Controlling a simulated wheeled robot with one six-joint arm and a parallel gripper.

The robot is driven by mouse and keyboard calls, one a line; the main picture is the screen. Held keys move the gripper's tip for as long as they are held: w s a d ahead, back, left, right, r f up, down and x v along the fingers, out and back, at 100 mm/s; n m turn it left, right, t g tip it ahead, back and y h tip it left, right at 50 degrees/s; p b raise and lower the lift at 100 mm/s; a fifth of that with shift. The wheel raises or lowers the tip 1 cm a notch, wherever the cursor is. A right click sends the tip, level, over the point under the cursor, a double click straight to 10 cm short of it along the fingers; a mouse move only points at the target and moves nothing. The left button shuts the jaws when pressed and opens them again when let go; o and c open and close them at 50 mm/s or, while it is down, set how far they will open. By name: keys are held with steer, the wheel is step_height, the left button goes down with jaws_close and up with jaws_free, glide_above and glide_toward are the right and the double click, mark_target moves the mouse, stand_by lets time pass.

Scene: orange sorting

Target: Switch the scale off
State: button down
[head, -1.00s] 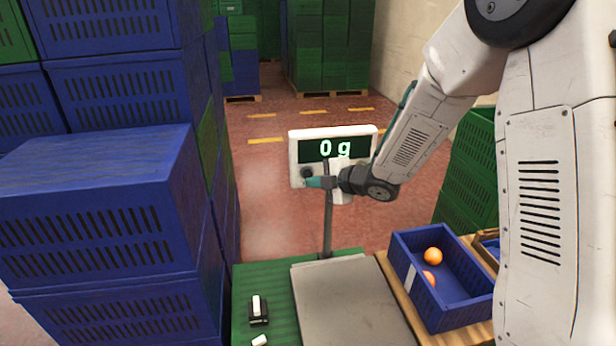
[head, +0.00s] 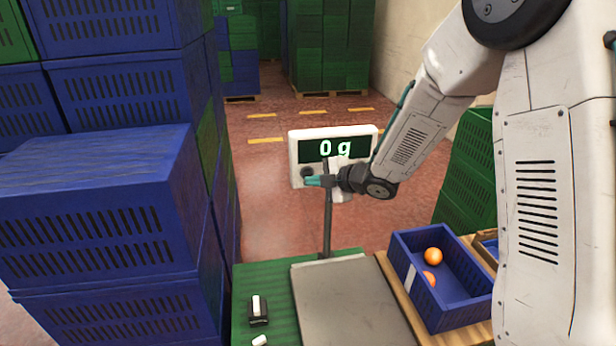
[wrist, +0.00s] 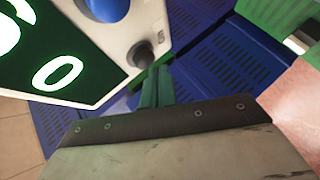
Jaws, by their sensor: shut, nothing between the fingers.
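The scale's display (head: 333,148) stands on a post behind the weighing plate (head: 350,300) and reads a lit "0 g". A dark round knob (head: 307,172) sits at the lower left of its face. My gripper (head: 312,181) is shut and empty, with its green fingertips at the knob's lower edge. In the wrist view the knob (wrist: 140,54) is beside the fingertips (wrist: 157,80); I cannot tell whether they touch. Part of the lit display (wrist: 50,50) shows there, next to a blue round part (wrist: 108,8).
A blue crate (head: 408,278) with oranges stands right of the plate. Stacked blue crates (head: 95,215) fill the left side. A small black and white object (head: 258,310) lies on the green surface (head: 275,285). The floor behind the display is open.

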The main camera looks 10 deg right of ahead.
steer(key=shift+w, duration=0.65)
stand_by(0.8)
steer(key=shift+s, duration=0.95)
steer(key=shift+s, duration=2.5)
